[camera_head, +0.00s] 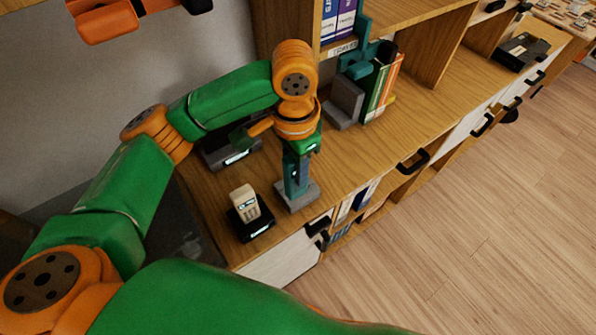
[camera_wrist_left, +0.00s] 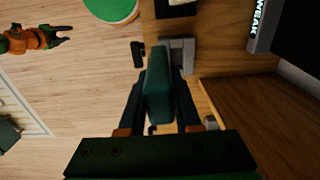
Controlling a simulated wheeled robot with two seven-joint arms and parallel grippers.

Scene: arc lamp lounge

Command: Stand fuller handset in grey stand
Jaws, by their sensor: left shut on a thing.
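My left gripper (camera_head: 299,160) points down over the shelf top and is shut on a dark teal handset (camera_wrist_left: 158,85). The handset is upright, with its lower end at the grey stand (camera_head: 299,203); I cannot tell if it is seated. The grey stand also shows beyond the handset in the left wrist view (camera_wrist_left: 186,50). A pale handset (camera_head: 244,201) stands in a black stand (camera_head: 250,227) with a lit display, left of the grey stand. My right gripper (camera_wrist_left: 65,33) shows small over the floor in the left wrist view, fingers apart and empty.
Another dark stand with a lit display (camera_head: 236,156) sits behind my left arm. A grey bookend (camera_head: 345,102) and upright books (camera_head: 376,88) stand behind the gripper. The shelf's front edge is close to the grey stand.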

